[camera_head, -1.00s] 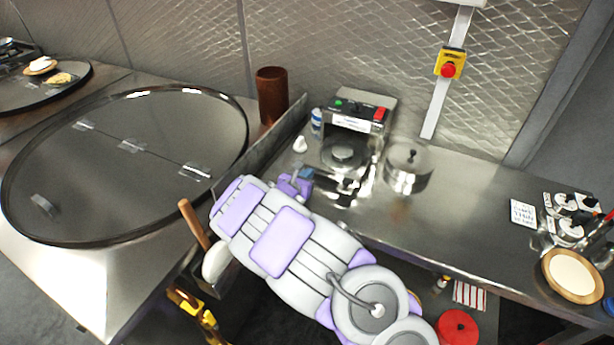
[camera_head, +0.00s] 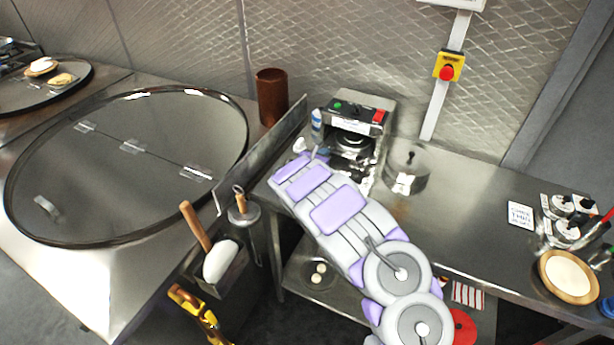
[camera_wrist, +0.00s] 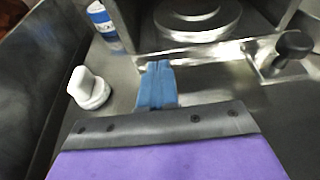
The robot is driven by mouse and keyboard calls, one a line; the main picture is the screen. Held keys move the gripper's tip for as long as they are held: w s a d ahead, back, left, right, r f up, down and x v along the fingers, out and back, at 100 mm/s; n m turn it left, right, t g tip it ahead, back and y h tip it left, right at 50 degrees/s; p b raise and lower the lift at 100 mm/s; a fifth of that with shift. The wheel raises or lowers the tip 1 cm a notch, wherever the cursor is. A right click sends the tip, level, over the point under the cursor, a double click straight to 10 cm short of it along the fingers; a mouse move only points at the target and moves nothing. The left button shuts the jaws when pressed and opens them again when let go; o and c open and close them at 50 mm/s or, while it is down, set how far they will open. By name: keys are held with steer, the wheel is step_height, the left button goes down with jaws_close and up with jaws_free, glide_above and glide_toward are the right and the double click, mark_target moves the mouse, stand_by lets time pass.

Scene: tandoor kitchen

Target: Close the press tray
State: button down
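The press (camera_head: 360,112) is a steel box with green and red buttons, against the back wall on the counter. Its tray carries a round plate (camera_head: 352,142), which sits under the front of the housing. In the wrist view the plate (camera_wrist: 197,18) is at the top, and the tray's black handle knob (camera_wrist: 293,45) sticks out to the right. My gripper (camera_wrist: 157,80) has its blue fingers together, with nothing seen between them. It is at the press's front left, close to the tray's front edge; contact cannot be told. My arm hides part of the tray front in the head view.
A white knobbed object (camera_wrist: 88,88) and a blue-white can (camera_wrist: 103,22) stand left of my gripper. A metal splash panel (camera_head: 262,155) borders the counter's left side. A round steel container (camera_head: 407,170) stands right of the press. The counter farther right is partly clear.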

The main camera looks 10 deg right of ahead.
steer(key=shift+w+d, duration=0.45)
steer(key=shift+w, duration=0.2)
steer(key=shift+w+d, duration=0.4)
steer(key=shift+w, duration=0.2)
steer(key=shift+r, duration=0.25)
steer(key=shift+d+r, duration=0.1)
steer(key=shift+r, duration=0.05)
